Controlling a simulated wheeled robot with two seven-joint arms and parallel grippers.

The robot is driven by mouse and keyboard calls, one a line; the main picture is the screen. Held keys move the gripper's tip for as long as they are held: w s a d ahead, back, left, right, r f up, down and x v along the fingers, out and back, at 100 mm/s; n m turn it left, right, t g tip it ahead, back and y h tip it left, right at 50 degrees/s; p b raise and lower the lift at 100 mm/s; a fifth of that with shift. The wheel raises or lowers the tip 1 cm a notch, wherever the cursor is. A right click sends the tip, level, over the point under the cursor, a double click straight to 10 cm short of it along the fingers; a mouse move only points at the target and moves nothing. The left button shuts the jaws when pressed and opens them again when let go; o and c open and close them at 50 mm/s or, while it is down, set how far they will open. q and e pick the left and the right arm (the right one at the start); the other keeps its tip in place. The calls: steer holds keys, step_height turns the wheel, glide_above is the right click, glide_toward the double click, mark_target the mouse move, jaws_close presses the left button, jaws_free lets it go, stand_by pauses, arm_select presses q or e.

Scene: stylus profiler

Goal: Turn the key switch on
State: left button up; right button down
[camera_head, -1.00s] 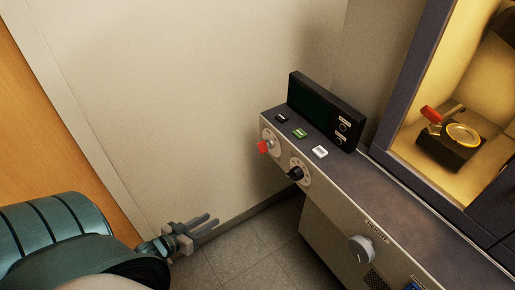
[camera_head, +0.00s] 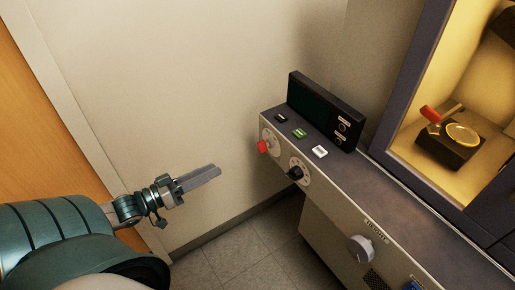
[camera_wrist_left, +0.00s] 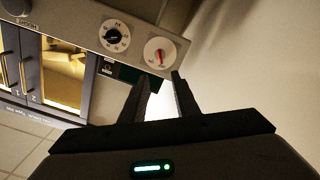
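The instrument's cream front panel (camera_head: 328,204) carries a red knob (camera_head: 263,146) on a round pale plate and a black knob (camera_head: 295,173) on a marked dial. I cannot tell for sure which one is the key switch. In the left wrist view, the red knob (camera_wrist_left: 159,56) is just beyond my fingertips and the black knob (camera_wrist_left: 115,36) is to its left. My left gripper (camera_head: 215,171) is left of the panel, pointing toward it, apart from both knobs. In the left wrist view its fingers (camera_wrist_left: 160,84) are apart with nothing between them. My right gripper is not in view.
A black display box (camera_head: 325,112) and small black, green and white buttons (camera_head: 300,133) sit on top of the console. A grey knob (camera_head: 361,249) is lower on the panel. A lit chamber (camera_head: 405,150) stands at right. The wall (camera_head: 200,90) is behind my gripper.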

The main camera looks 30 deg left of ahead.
mark_target(265, 146)
arm_select(q)
steer(key=p+x, duration=0.1)
steer(key=x, duration=1.6)
steer(key=shift+w, duration=0.1)
steer(key=shift+c, duration=0.7)
jaws_close()
